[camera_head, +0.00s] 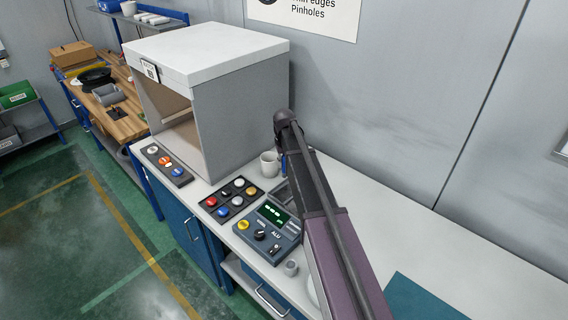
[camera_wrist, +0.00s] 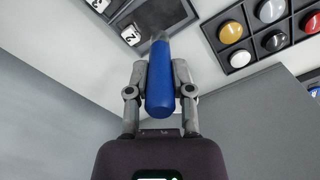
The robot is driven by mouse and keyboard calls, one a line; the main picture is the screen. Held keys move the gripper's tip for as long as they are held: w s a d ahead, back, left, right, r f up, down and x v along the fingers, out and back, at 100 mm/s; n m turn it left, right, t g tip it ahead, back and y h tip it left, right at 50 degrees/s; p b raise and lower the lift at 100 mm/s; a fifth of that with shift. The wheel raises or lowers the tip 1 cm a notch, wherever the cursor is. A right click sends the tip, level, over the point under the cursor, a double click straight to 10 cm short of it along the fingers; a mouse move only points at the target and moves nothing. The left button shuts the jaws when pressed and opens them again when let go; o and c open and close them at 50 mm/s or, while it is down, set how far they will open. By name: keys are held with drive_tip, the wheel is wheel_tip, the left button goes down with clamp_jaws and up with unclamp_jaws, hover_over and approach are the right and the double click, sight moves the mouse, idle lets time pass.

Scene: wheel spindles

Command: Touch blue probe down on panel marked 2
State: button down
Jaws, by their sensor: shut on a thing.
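My gripper (camera_wrist: 160,70) is shut on the blue probe (camera_wrist: 160,85), with one finger on each side of it. The probe's grey tip points toward the top of the wrist view, near the dark panels. One panel (camera_wrist: 160,14) bears a white label that appears to read 2 (camera_wrist: 131,35). Another label (camera_wrist: 98,4) sits at the top edge, cut off, its digit unclear. Whether the tip touches the panel cannot be told.
A tray of coloured round pieces (camera_wrist: 234,61) lies at the wrist view's right. In the head view, a grey meter (camera_head: 268,232), a white mug (camera_head: 269,164) and a large grey booth (camera_head: 235,110) stand close by.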

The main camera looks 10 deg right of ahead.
sight(283, 168)
drive_tip(key=shift+w, duration=0.2)
drive_tip(key=shift+a, duration=0.15)
drive_tip(key=shift+f+b, duration=1.55)
drive_tip(key=shift+b, duration=0.05)
drive_tip(key=shift+f, duration=0.1)
drive_tip(key=shift+f+b, duration=2.9)
drive_tip(key=shift+b, duration=0.05)
drive_tip(key=shift+s+f+b, duration=0.1)
drive_tip(key=shift+f+b, duration=0.4)
drive_tip(key=shift+b, duration=0.1)
idle(0.5)
drive_tip(key=shift+r, duration=0.15)
